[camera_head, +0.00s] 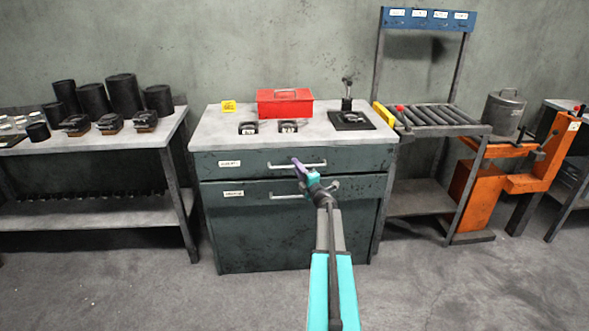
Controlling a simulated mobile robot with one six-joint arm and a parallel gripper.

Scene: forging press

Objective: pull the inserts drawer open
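A dark green cabinet (290,237) with a pale top holds two drawers, one above the other. The upper drawer (365,158) and the lower drawer (365,187) each have a bar handle and a white label on the left; the lettering is too small to read surely. Both drawers look shut. My gripper (299,166) is at the middle of the upper handle (316,165), its purple finger overlapping the bar in the picture. Whether it touches or grips the bar cannot be told. My wrist hides part of the lower handle (280,195).
A red toolbox (285,104), a yellow block (229,107) and small dark parts sit on the cabinet top. A shelf table (85,140) stands left, a roller rack (440,130) and orange machine (540,170) right. The floor in front is clear.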

